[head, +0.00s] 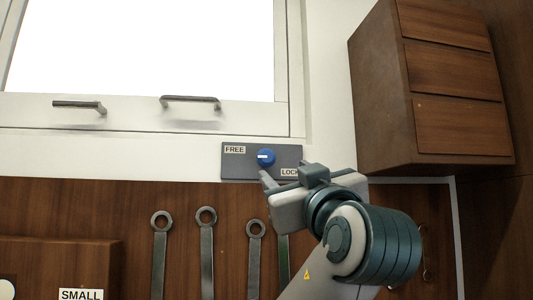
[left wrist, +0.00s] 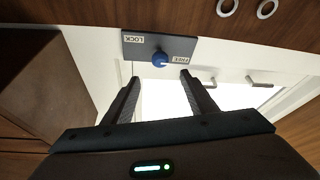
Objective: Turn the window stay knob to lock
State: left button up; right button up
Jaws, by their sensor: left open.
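The window stay knob (head: 266,157) is round and blue, with a white mark on its left side. It sits on a grey plate (head: 238,171) below the window, with a FREE label at upper left and a LOCK label at lower right, partly hidden by my gripper. My left gripper (head: 286,176) is open and empty, just below and right of the knob. In the left wrist view the knob (left wrist: 159,59) shows upside down beyond and between the open fingertips of my left gripper (left wrist: 160,77), apart from them. My right gripper is not in view.
The window (head: 140,112) with two grey handles is above left. A wooden drawer cabinet (head: 375,95) juts out at the right. Several wrenches (head: 206,250) hang on the wooden panel below, near a SMALL label (head: 80,294).

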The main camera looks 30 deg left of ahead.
aim_at(267, 157)
pick_arm(q)
jog(key=p+x, duration=0.8)
jog(key=x, duration=0.5)
jog(key=shift+w+a+r, duration=0.15)
jog(key=shift+a+r, duration=0.15)
jog(key=shift+w+a+r+p, duration=0.1)
jog(key=shift+w+a+p, duration=0.35)
jog(key=shift+w, duration=0.05)
jog(key=c, duration=1.1)
